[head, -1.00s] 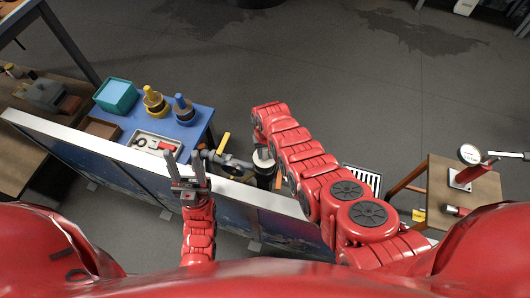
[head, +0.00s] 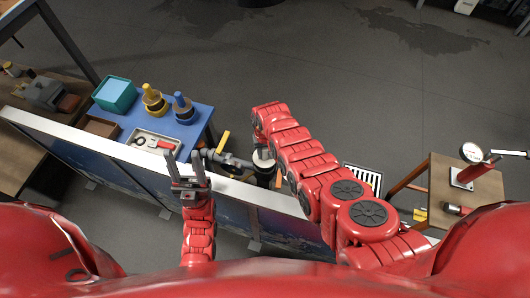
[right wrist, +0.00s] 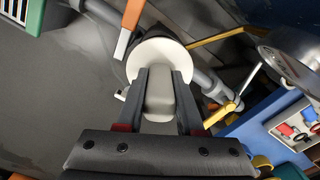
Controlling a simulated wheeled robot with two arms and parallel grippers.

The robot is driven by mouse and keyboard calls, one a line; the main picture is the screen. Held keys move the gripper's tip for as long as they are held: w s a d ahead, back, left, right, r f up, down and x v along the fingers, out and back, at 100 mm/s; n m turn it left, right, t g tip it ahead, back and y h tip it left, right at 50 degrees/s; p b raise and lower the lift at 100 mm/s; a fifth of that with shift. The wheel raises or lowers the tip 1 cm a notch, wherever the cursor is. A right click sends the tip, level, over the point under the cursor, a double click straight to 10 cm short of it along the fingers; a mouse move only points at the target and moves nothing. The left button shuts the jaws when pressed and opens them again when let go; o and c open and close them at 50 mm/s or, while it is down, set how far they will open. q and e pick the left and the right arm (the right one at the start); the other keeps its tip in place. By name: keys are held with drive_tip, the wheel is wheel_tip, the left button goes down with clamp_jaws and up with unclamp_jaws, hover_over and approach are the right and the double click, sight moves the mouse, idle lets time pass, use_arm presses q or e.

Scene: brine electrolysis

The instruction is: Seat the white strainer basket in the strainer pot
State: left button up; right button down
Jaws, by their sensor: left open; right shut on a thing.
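The white strainer basket (right wrist: 138,59) shows in the right wrist view as a white disc with a pale grey grip piece standing up from it. My right gripper (right wrist: 161,82) is shut on that grip piece, with one dark finger on each side. In the head view the pale round top (head: 263,158) shows just below the end of my right arm, over the dark strainer pot (head: 265,178). The disc hides the pot's mouth, so I cannot tell how deep the basket sits. My left gripper (head: 187,172) is open and empty, fingers pointing up, left of the pot.
Grey piping with a yellow lever (head: 224,141) joins the pot on its left. A long pale-topped barrier (head: 100,147) runs in front. A blue table (head: 196,128) holds a teal box, yellow and blue fittings and a tray. A wooden table (head: 440,200) with a gauge stands right.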

sight(265, 159)
drive_tip(key=shift+f, duration=0.15)
drive_tip(key=shift+f+b, duration=0.35)
drive_tip(key=shift+b, duration=0.15)
drive_tip(key=shift+f+b, duration=1.85)
drive_tip(key=shift+f, duration=0.05)
idle(1.9)
idle(0.4)
drive_tip(key=shift+c, duration=2.3)
unclamp_jaws()
drive_tip(key=shift+r, duration=0.1)
